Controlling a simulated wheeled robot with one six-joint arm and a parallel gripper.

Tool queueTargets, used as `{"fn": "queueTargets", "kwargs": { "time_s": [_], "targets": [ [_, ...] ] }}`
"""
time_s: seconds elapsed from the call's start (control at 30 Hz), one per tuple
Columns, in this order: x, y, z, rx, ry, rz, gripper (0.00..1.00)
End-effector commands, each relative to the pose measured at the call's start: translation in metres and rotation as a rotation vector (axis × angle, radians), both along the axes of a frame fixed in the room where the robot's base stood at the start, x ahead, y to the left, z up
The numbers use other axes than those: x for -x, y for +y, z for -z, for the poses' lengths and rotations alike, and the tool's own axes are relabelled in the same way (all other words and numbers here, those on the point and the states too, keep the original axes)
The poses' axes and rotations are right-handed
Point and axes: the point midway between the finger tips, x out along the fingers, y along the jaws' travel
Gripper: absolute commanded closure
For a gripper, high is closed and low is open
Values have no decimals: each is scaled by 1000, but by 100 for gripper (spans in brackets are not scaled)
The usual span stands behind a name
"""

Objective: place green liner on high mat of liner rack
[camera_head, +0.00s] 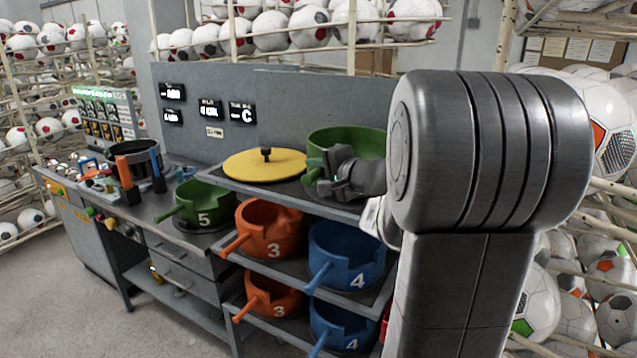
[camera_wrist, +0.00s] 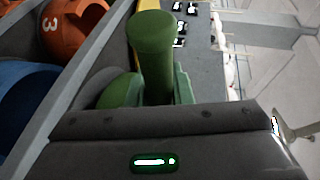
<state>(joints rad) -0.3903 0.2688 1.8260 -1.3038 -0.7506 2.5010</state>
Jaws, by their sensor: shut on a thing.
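My gripper (camera_head: 322,180) is shut on the handle of a green liner (camera_head: 347,138) at the right end of the liner rack's (camera_head: 282,199) top shelf. In the wrist view, the green handle (camera_wrist: 151,62) rises between the jaws, with part of the liner's body behind it. The liner looks upright, on or just above the shelf. My gripper and arm hide its lower part and right side, so I cannot tell whether it touches the high mat. Another green liner (camera_head: 204,219), marked 5, sits on the workbench to the left.
A yellow lid (camera_head: 250,165) with a black knob lies on the top shelf, left of the held liner. Orange liners (camera_head: 267,243) marked 3 and blue liners (camera_head: 347,270) marked 4 fill the shelves below. A grey panel (camera_head: 290,110) stands behind. Ball racks surround the area.

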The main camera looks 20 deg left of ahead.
Motion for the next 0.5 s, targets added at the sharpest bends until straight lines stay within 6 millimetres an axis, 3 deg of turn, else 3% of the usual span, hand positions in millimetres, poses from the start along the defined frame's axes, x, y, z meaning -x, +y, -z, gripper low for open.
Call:
{"fn": "queueTargets", "kwargs": {
  "time_s": [0.13,0.5],
  "targets": [
    [0,0,19,-1,0,-1,100],
    [0,0,21,-1,-3,-1,100]
  ]
}}
